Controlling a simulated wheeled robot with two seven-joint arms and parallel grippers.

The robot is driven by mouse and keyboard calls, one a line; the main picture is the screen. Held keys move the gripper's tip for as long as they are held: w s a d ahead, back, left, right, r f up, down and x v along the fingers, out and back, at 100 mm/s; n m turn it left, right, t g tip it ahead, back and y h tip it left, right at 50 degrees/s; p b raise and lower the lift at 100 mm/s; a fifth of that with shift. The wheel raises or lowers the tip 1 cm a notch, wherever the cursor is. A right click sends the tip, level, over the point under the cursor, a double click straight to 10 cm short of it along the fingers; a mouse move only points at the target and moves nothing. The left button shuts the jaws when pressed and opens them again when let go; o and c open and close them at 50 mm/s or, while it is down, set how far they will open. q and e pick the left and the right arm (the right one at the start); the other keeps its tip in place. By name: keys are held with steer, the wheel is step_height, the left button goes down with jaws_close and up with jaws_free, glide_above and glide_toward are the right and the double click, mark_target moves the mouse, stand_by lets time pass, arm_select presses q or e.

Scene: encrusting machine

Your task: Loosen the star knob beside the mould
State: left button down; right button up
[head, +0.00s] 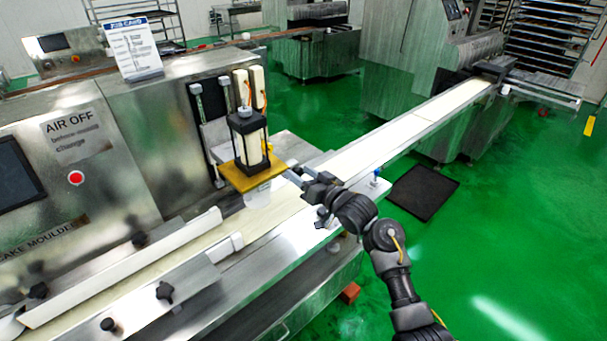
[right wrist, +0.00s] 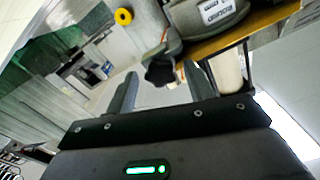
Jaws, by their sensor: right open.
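A dark star knob (right wrist: 160,73) shows in the right wrist view, in line with the gap between my right gripper's fingertips. I cannot tell whether a finger touches it. My right gripper (head: 297,175) is open, with its fingers on either side of the knob in that view. In the head view it is at the right edge of the yellow plate (head: 237,178) of the press unit; the knob cannot be made out there. A grey round part with a label (right wrist: 218,12), perhaps the mould, is beside the knob. A white cup-like part (head: 257,193) hangs below the plate. My left gripper is out of view.
The conveyor belt (head: 430,115) runs under the press unit to the back right. Other dark knobs (head: 164,291) sit along the front guide rails. A blue-topped fitting (head: 377,173) stands on the machine edge right of my gripper.

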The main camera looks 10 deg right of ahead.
steer(key=c, duration=1)
steer(key=shift+n, duration=0.7)
steer(key=o, duration=1)
steer(key=shift+s+d, duration=0.25)
steer(key=shift+s, duration=0.15)
steer(key=b+v, duration=0.1)
steer(key=v, duration=0.9)
